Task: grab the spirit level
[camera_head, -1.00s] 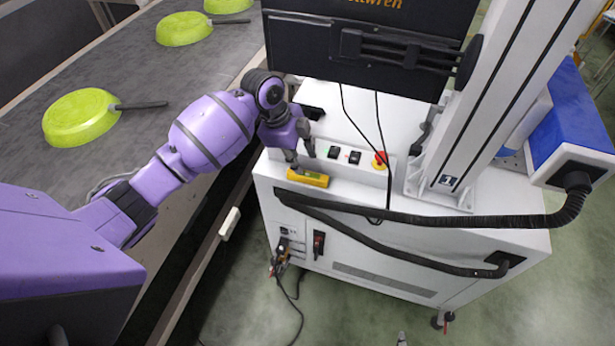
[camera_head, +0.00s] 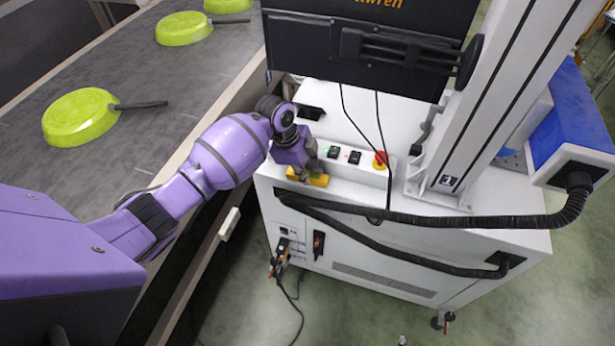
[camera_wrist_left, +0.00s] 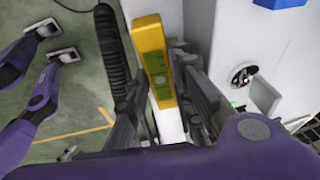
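The yellow spirit level (camera_head: 319,180) rests on the ledge at the front left edge of the white machine cabinet. My left gripper (camera_head: 308,171) is over it from above, and its fingers hide part of the level. In the left wrist view the yellow level (camera_wrist_left: 153,43), with its green vial, runs between the two dark fingers of my left gripper (camera_wrist_left: 164,96). The fingers stand apart, one on each side of it; whether they touch it is hard to tell. My right gripper is not in view.
A control strip with switches and a red emergency stop (camera_head: 380,161) lies just right of the level. A black corrugated hose (camera_head: 420,217) runs along the cabinet front. The conveyor (camera_head: 130,150) with green pans (camera_head: 80,117) is at the left. A dark monitor (camera_head: 370,45) stands behind.

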